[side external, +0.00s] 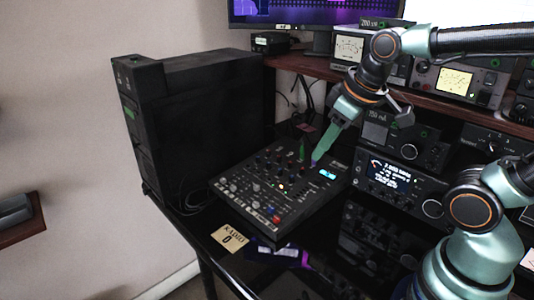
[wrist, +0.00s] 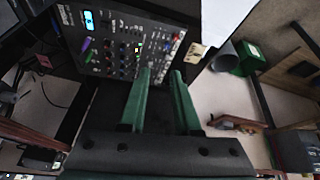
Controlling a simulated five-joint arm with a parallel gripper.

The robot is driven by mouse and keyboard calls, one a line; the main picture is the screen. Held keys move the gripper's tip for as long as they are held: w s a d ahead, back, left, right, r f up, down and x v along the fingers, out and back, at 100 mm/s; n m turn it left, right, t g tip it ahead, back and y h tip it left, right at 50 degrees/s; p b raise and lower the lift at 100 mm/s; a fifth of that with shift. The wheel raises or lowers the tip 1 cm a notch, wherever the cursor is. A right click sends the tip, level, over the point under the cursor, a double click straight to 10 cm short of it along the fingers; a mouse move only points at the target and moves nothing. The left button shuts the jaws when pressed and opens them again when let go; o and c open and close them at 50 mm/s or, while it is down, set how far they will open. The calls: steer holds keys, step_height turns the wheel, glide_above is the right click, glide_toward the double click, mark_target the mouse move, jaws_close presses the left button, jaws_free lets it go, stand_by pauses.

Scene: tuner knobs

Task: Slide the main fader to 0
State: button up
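The mixer (side external: 248,199) is a black box with a sloped panel on the desk. It also shows in the wrist view (wrist: 110,62). A purple cap (wrist: 86,43), perhaps the main fader, sits near the small lit blue display (wrist: 88,19); its scale and the display's reading are too small to make out. In the side view the purple cap (side external: 314,163) shows just below my fingertips. My gripper (wrist: 162,72) has two green fingers with a gap and nothing between them. In the wrist view the purple cap lies left of both fingers, apart from them.
Several small knobs and a red knob (side external: 275,218) crowd the panel. A RADIO 0 card (side external: 228,238) lies at the desk's front edge. A black cabinet (side external: 205,105) stands left of the mixer. A radio unit (side external: 395,180) and a shelf (side external: 480,112) crowd the right.

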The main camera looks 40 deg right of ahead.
steer(key=w+a+f+n+g, duration=0.25)
steer(key=w+n, duration=0.25)
steer(key=n, duration=0.3)
steer(key=n+g, duration=0.3)
steer(key=n, duration=0.5)
glide_above(277, 218)
step_height(277, 218, down, 7)
steer(key=shift+t, duration=0.25)
step_height(277, 218, down, 11)
steer(key=shift+f, duration=0.1)
jaws_close()
